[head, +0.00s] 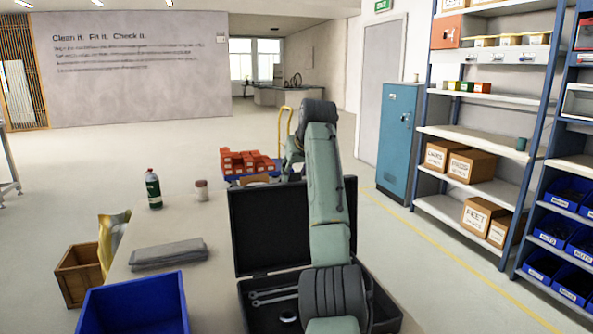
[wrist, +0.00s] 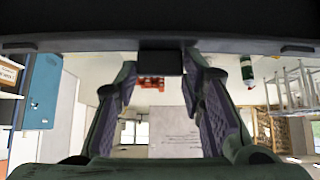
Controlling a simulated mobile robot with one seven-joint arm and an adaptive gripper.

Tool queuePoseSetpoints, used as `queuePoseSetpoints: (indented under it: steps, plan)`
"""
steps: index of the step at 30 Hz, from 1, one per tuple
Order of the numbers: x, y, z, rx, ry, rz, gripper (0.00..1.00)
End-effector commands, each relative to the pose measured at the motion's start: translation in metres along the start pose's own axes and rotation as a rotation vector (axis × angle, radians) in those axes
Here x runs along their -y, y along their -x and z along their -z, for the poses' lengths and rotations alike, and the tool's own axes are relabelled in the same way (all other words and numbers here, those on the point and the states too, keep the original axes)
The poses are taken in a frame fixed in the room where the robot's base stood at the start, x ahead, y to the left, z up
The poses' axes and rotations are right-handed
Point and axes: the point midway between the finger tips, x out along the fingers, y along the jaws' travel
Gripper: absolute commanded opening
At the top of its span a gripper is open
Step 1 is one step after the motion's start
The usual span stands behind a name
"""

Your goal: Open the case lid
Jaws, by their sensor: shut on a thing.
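The black case stands on the table with its lid (head: 268,228) raised, close to upright. Its base (head: 243,308) holds wrenches (head: 274,294) and a small ring-shaped item (head: 289,317). My arm hides the right part of the lid and base. In the wrist view, my gripper (wrist: 160,78) has its two fingers on either side of a dark block (wrist: 160,63) on the edge of the lid (wrist: 70,46), and is shut on it. In the head view the fingertips are hidden by my arm.
On the table are a blue bin (head: 135,305), a folded grey cloth (head: 168,254), a green bottle (head: 153,190) and a small jar (head: 201,190). A wooden box (head: 78,275) is at the left. Red bins (head: 245,162) sit beyond the case. Shelves (head: 480,140) stand right.

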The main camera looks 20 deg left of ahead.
Motion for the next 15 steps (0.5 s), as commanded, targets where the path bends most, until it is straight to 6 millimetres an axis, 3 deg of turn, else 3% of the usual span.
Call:
queuePoseSetpoints:
  steps: [1, 2, 11, 15]
  plan:
    - [0.0021, -0.0078, -0.0075, 0.022, -0.002, 0.007, 0.00]
    - [0.0021, -0.0079, -0.0076, 0.022, -0.002, 0.007, 0.37]
    - [0.0009, -0.0078, -0.0079, 0.022, -0.003, 0.006, 0.57]
    - [0.0003, -0.0068, -0.0071, 0.020, -0.003, 0.004, 0.57]
